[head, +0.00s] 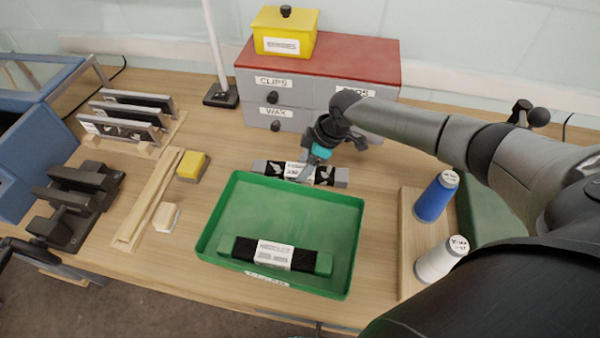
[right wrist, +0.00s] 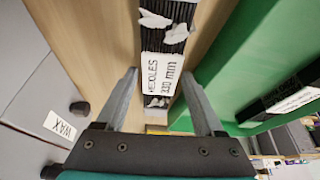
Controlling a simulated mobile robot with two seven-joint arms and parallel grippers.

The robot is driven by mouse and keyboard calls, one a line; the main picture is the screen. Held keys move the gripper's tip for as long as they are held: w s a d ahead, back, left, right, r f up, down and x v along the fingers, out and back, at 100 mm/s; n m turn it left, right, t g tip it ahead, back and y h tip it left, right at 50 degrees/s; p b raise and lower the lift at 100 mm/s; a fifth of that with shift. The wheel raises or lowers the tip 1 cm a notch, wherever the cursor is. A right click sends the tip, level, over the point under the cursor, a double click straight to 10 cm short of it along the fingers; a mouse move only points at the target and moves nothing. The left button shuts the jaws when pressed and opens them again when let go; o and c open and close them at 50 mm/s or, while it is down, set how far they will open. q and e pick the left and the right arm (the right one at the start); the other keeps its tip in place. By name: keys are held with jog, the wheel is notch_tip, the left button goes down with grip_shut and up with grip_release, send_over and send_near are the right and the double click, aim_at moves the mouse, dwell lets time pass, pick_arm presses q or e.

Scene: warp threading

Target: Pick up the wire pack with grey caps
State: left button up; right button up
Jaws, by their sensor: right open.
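The wire pack with grey caps (head: 289,169) lies on the table behind the green tray, with black wires and a white label. In the right wrist view the pack (right wrist: 160,68) shows its label and pale marks between the fingers. My right gripper (head: 309,171) is open over the pack, with one finger on each side of it in the right wrist view (right wrist: 160,76). I cannot tell whether the fingers touch it. A second wire pack, with green caps (head: 273,254), lies in the green tray (head: 210,225). My left gripper is not in view.
A grey drawer box with a red top (head: 345,62) stands behind the pack, with a yellow box (head: 284,32) on it. Blue (head: 434,198) and white (head: 440,260) spools stand at right. A yellow block (head: 192,166) and wooden rack (head: 150,200) are at left.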

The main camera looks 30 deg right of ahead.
jog(key=shift+w+a+f, duration=0.1)
jog(key=shift+a+f, duration=0.1)
jog(key=shift+f, duration=0.35)
jog(key=shift+c, duration=0.3)
grip_shut()
